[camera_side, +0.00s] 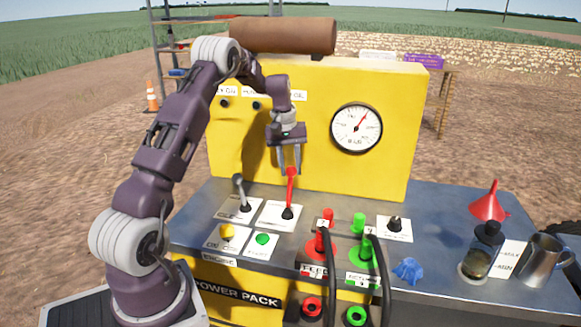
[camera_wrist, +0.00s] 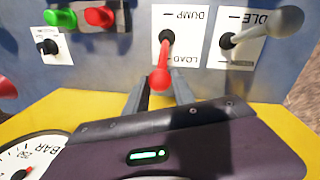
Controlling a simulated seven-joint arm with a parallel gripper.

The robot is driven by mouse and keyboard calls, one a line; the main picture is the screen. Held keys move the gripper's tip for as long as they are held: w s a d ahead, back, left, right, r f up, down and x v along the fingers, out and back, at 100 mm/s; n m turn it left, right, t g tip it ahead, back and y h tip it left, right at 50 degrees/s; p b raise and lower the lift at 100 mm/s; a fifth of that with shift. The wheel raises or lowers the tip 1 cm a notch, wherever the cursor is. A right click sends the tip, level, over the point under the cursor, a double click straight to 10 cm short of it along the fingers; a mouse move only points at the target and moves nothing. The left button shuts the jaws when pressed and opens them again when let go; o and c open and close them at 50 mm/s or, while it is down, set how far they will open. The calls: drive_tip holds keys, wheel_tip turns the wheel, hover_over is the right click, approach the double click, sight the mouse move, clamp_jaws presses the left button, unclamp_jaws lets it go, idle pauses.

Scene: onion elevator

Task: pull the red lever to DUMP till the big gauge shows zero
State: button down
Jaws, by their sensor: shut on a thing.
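The red lever (camera_side: 290,188) stands on a white plate on the grey panel, near upright in the side view. In the wrist view its red knob (camera_wrist: 160,79) leans to the LOAD side of its base in the picture; the true tilt is hard to tell. DUMP is on the plate's far side there. My gripper (camera_side: 290,171) reaches down from above, shut on the lever's top; its fingers (camera_wrist: 160,93) flank the knob. The big gauge (camera_side: 356,128) is on the yellow back panel, its needle pointing up and right. Part of it shows in the wrist view (camera_wrist: 28,160).
A grey-knobbed lever (camera_side: 241,193) marked IDLE stands close to the left. A red funnel (camera_side: 488,204) and metal jug (camera_side: 540,262) are at right.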

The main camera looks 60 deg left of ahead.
idle(0.8)
drive_tip(key=shift+s+d+r+t+y, duration=0.25)
drive_tip(key=shift+s+d+t+y, duration=0.15)
drive_tip(key=shift+s+d+y, duration=0.15)
drive_tip(key=s+d+f+t, duration=0.1)
drive_tip(key=s+d, duration=0.5)
drive_tip(key=shift+s+d+y, duration=0.15)
drive_tip(key=shift+s+y, duration=0.05)
drive_tip(key=shift+y, duration=0.25)
drive_tip(key=shift+f, duration=0.15)
drive_tip(key=c, duration=1.1)
unclamp_jaws()
drive_tip(key=shift+o, duration=0.2)
drive_tip(key=shift+r, duration=0.2)
